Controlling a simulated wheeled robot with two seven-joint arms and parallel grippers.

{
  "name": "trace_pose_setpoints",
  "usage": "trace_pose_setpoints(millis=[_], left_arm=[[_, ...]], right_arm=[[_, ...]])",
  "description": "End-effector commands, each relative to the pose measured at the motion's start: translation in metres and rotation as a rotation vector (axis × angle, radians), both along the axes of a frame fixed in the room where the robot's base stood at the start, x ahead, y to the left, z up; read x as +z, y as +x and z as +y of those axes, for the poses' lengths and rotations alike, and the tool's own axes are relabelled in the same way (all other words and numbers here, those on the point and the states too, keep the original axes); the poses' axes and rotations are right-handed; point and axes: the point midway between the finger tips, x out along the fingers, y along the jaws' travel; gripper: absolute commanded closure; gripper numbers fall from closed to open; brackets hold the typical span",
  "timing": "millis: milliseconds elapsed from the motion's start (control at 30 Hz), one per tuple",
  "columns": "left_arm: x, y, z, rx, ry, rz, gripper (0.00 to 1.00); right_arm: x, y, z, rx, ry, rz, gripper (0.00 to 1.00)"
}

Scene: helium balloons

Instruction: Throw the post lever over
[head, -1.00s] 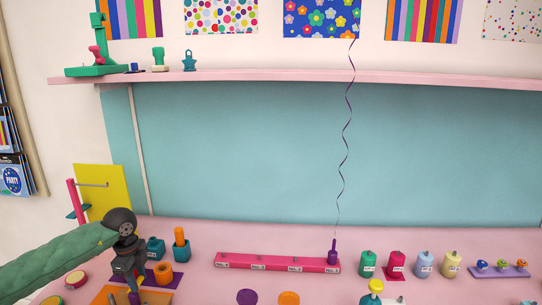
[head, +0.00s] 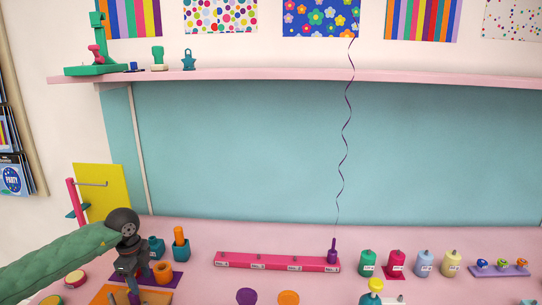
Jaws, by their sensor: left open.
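My left gripper (head: 131,284) is at the lower left, pointing down over an orange plate (head: 103,297) on the pink table. It is open. A small upright part shows between or just below its fingers, but the fingers hide most of it. I cannot tell whether this part is the post lever or whether the fingers touch it. A pink post (head: 73,197) with a teal piece low on it stands further back left, beside a yellow panel (head: 102,190). My right gripper is out of view.
An orange ring (head: 163,273) on a purple mat and teal holders stand close right of my left gripper. A pink rail (head: 277,262) carries a purple weight (head: 332,252) with a ribbon. Several coloured weights stand right. A pink shelf (head: 300,75) runs above.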

Motion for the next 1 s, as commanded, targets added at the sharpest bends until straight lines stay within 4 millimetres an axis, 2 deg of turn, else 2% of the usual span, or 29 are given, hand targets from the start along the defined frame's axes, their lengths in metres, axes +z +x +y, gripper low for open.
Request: trace_pose_setpoints(millis=[67,700,1000], left_arm=[[-0.005,-0.003,-0.002,-0.003,0.000,0.011,0.44],[0.034,-0.001,0.001,-0.001,0.000,0.003,0.44],[0.038,-0.001,0.002,0.000,0.000,0.003,0.44]], right_arm=[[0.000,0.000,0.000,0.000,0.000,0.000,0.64],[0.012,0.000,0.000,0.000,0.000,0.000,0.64],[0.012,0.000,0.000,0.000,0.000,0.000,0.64]])
